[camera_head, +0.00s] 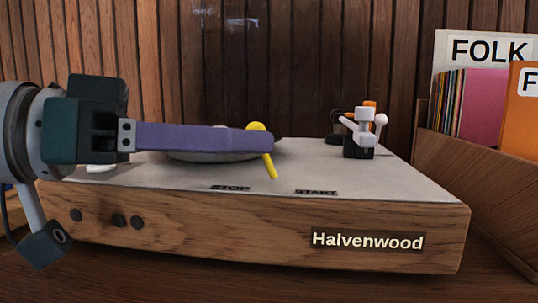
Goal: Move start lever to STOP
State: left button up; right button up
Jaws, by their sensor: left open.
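The start lever (270,167) is yellow, on the light grey top of the wooden turntable (355,232). Its rounded end shows above my gripper's finger and its thin end below, pointing toward the front edge. The thin end lies between the STOP label (230,188) and the START label (316,192). My left gripper (268,141) reaches in from the left, open, with its purple finger crossing in front of the lever's middle. That part is hidden, and I cannot tell whether they touch. My right gripper is out of view.
A white and black tonearm base (359,136) stands at the right of the turntable top. A wooden record crate (487,175) with sleeves stands further right. A wood-slat wall is behind. The top's front right is clear.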

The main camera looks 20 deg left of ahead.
pick_arm(q)
jog(key=shift+v, duration=1.1)
jog(key=p+v, duration=0.5)
jog(key=p, duration=0.1)
jog(key=shift+r+p, duration=0.15)
jog(key=shift+p, duration=0.2)
